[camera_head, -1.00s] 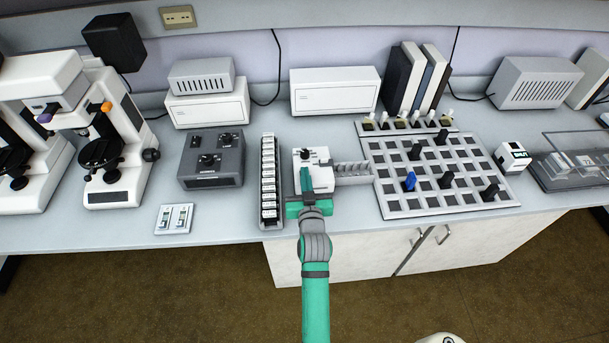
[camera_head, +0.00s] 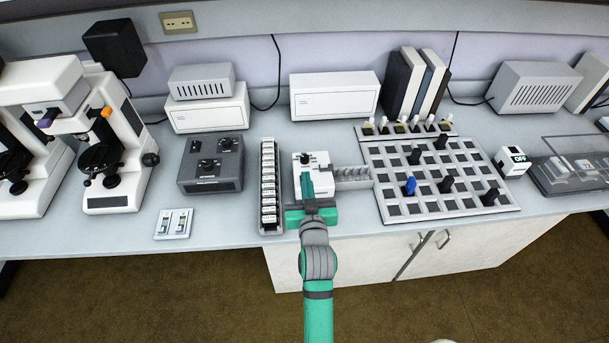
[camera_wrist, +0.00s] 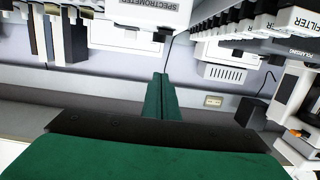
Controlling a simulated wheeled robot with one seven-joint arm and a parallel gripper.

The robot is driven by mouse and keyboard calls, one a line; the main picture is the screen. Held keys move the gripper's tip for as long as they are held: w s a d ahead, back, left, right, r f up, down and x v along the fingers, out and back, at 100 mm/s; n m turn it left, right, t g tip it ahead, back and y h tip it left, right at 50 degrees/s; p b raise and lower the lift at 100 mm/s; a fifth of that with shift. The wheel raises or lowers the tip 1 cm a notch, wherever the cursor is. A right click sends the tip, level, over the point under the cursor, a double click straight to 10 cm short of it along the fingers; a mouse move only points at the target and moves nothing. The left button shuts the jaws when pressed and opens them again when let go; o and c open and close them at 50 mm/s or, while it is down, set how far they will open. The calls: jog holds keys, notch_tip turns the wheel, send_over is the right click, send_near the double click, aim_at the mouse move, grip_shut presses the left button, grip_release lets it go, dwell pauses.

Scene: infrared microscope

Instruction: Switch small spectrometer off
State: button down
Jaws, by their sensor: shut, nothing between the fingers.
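The small spectrometer (camera_head: 318,187) is a white box with a dark knob (camera_head: 306,160) on top, at mid-bench in the head view. In the wrist view the white box lettered SPECTROMETER (camera_wrist: 145,8) shows upside down at the top edge. My gripper (camera_head: 306,175) is over the box's top, its fingertips just in front of the knob. I cannot tell whether they touch the knob. In the wrist view my green fingers (camera_wrist: 160,78) lie together with nothing between them. They partly hide the box in the head view.
A filter rack (camera_head: 269,225) stands close on the left. A grooved holder (camera_head: 354,174) joins the box's right side, beside a grid board (camera_head: 400,210) with several pegs. A small white block reading OFF (camera_head: 514,161) stands to the right. Bare bench (camera_head: 215,225) lies front left.

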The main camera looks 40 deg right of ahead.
jog(key=shift+s+a+r, duration=0.25)
jog(key=shift+s+a, duration=0.1)
jog(key=shift+s, duration=0.25)
jog(key=shift+s+a+r, duration=0.3)
jog(key=shift+s+a, duration=0.05)
jog(key=shift+s, duration=0.25)
jog(key=shift+s+a+r, duration=0.25)
jog(key=shift+s+a, duration=0.1)
jog(key=shift+s, duration=0.25)
jog(key=shift+a+f, duration=0.1)
jog(key=s+a+f+n+y, duration=0.1)
jog(key=s+a+f+y, duration=0.1)
jog(key=s+a+f, duration=0.5)
jog(key=s+a+f+n+y, duration=0.2)
jog(key=s+a, duration=0.1)
jog(key=a, duration=0.8)
jog(key=s+a+r+n+y, duration=0.1)
jog(key=s+a+y, duration=0.1)
jog(key=s+a, duration=0.4)
jog(key=s+a+n+t+y, duration=0.1)
jog(key=s+a+n+y, duration=0.1)
jog(key=s+a, duration=0.5)
jog(key=s, duration=0.5)
jog(key=shift+r+y, duration=0.3)
jog(key=shift+r, duration=0.05)
jog(key=shift+a, duration=0.1)
